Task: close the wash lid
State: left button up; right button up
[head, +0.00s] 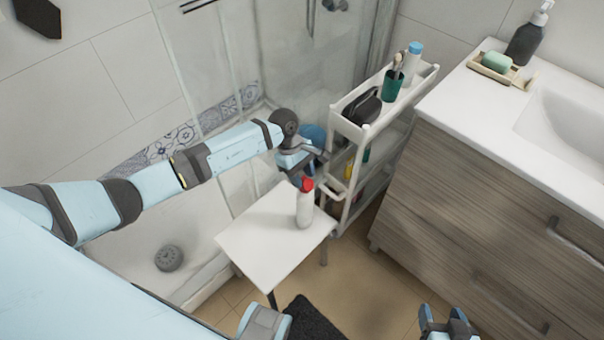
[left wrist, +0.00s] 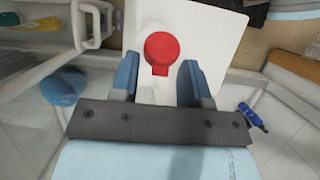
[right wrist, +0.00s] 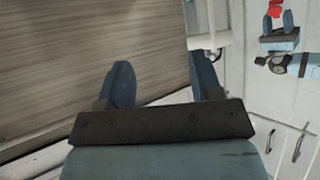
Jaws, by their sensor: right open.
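The wash bottle (head: 304,211) is white with a red lid (head: 307,184) and stands upright on a small white table (head: 258,238). In the left wrist view the red lid (left wrist: 161,50) appears from above as a round disc with a short tab; I cannot tell how far it stands open. My left gripper (head: 312,168) is just behind and above the bottle. Its fingers (left wrist: 158,70) are apart, with the lid seen beyond and between their tips, and nothing is held. My right gripper (head: 443,313) is open and empty at the lower right, far from the bottle.
A white cart (head: 347,126) stands right behind the table, holding a green cup (head: 391,84), a blue-capped bottle (head: 412,60) and a black item (head: 363,107). A wooden-front vanity (head: 455,190) fills the right side. Glass shower panels stand behind my left arm.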

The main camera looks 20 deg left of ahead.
pick_arm(q)
jog(key=c, duration=0.5)
jog(key=shift+a+f+b, duration=0.1)
jog(key=shift+f+b, duration=0.1)
jog(key=shift+b, duration=0.2)
jog(key=shift+c, duration=0.3)
jog(key=b, duration=0.1)
jog(key=f+h+b, duration=0.1)
jog(key=b, duration=0.1)
jog(key=shift+w+a+f+g+h, duration=0.1)
jog(key=shift+w+a+g+h, duration=0.05)
jog(key=shift+a+g+h, duration=0.15)
jog(key=shift+a+f+h+b, duration=0.15)
jog(key=shift+h+b, duration=0.25)
jog(key=shift+b, duration=0.4)
jog(key=h+b, duration=0.1)
jog(key=b, duration=0.1)
jog(key=g+h+b, duration=0.1)
jog(key=h+b, duration=0.1)
jog(key=b, duration=0.1)
jog(key=shift+w+a, duration=0.1)
jog(key=shift+a, duration=0.1)
pick_arm(e)
jog(key=w+a+r+t+y, duration=0.2)
jog(key=a+r+t, duration=0.1)
jog(key=shift+w+a+r, duration=0.2)
jog(key=shift+w+a, duration=0.05)
